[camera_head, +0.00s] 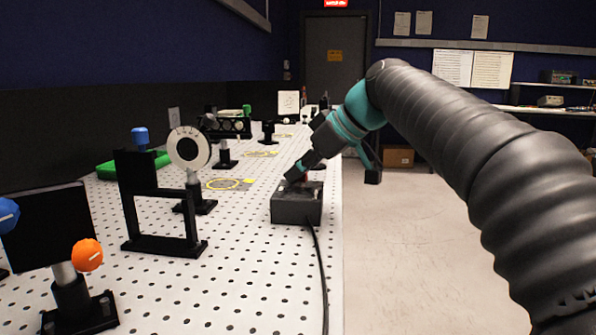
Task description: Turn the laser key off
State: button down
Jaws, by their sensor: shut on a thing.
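A dark grey laser control box (297,207) with a black cable sits near the right edge of the white perforated table. My gripper (290,178) comes down from the upper right onto the top of this box. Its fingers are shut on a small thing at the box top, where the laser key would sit. The key itself is mostly hidden by the fingers, and its angle cannot be told.
A black frame mount (160,246), a round white dial (188,148) on a post, and orange (87,254) and blue knobs stand left on the optical table (262,290). Open floor (420,240) is at right.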

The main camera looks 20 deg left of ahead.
jog(key=shift+n+g, duration=1.7)
jog(key=shift+n, duration=0.5)
jog(key=c, duration=1.3)
grip_release()
jog(key=shift+o, duration=0.2)
jog(key=v, duration=0.7)
jog(key=shift+r, duration=0.2)
